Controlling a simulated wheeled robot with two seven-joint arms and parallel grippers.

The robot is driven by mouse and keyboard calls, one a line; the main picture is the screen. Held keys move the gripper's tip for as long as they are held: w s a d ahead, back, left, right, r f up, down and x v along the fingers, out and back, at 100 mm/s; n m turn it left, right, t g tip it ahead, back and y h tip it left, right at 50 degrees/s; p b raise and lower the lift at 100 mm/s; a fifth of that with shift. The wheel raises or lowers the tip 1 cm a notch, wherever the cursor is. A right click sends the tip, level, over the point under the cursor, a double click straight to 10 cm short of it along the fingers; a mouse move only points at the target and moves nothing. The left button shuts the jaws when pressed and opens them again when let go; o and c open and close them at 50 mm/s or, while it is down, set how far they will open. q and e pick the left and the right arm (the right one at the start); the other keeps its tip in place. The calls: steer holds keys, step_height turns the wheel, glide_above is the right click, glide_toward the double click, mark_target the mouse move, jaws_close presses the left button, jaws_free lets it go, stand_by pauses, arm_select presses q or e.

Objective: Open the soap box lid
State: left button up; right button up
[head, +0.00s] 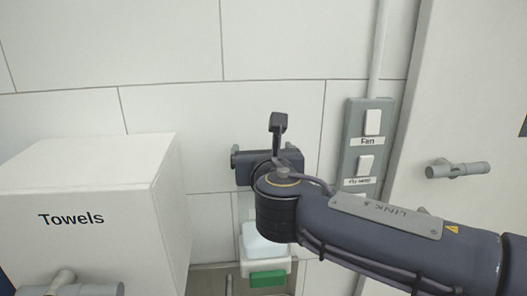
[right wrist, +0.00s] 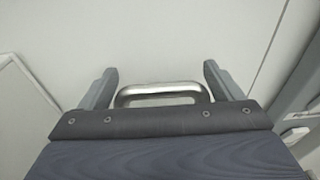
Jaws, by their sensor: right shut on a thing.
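In the right wrist view a silver handle (right wrist: 160,90) spans between the two fingers of my right gripper (right wrist: 162,82), with a pale flat surface behind it. The gripper is shut on this handle. In the head view my right gripper (head: 268,166) is against the wall area, seen from behind; its fingertips and the handle are hidden by its own body. Below it a pale box (head: 262,242) with a green block (head: 267,278) at its bottom shows partly, and my wrist covers its top. I cannot see the lid's position. My left gripper is out of view.
A white towel box (head: 75,240) labelled Towels stands at left with a grey handle (head: 62,288). A grey switch panel (head: 350,140) is right of the gripper. A pale door or cabinet with a grey handle (head: 458,170) is at the far right.

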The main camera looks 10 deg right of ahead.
steer(key=o, duration=1.1)
steer(key=shift+w, duration=0.1)
steer(key=shift+o, duration=0.5)
steer(key=shift+w, duration=0.1)
steer(key=s+b, duration=0.1)
steer(key=s, duration=0.6)
steer(key=shift+s+r, duration=0.4)
steer(key=shift+r, duration=0.05)
